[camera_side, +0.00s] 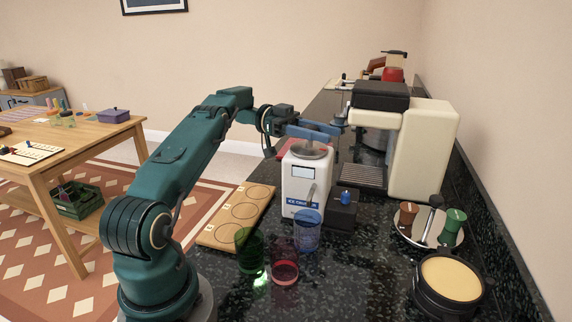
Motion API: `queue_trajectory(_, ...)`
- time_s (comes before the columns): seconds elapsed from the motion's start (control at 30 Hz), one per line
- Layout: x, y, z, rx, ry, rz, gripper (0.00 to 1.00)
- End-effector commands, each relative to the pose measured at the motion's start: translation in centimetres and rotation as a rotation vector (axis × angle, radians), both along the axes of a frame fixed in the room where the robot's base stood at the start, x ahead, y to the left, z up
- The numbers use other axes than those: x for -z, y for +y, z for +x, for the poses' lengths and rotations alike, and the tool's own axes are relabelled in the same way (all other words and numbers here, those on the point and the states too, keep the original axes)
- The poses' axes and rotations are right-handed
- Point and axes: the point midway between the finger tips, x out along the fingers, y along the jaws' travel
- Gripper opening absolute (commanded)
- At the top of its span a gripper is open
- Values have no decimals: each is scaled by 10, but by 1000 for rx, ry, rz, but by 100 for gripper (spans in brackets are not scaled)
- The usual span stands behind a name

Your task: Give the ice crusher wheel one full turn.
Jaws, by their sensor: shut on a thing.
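The ice crusher (300,183) is a white upright box with a blue label, standing on the dark counter. Its grey wheel (309,150) lies flat on top, partly hidden by my gripper. My gripper (326,131), with blue fingers, reaches in from the left just over the top of the crusher. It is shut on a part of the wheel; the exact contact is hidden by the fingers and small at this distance.
Green (250,251), red (285,262) and blue (307,232) glasses stand in front of the crusher. A small dark box (342,214) with a blue knob is at its right. A cream coffee machine (425,150) stands behind right. A wooden board (235,215) lies left.

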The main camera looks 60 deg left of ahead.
Motion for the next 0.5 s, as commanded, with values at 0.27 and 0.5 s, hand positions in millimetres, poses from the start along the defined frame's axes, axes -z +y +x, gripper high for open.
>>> queue_trajectory(0.27,-1,-1,0,4,-2,-2,72)
queue_trajectory(0.5,-1,0,0,0,-1,0,72)
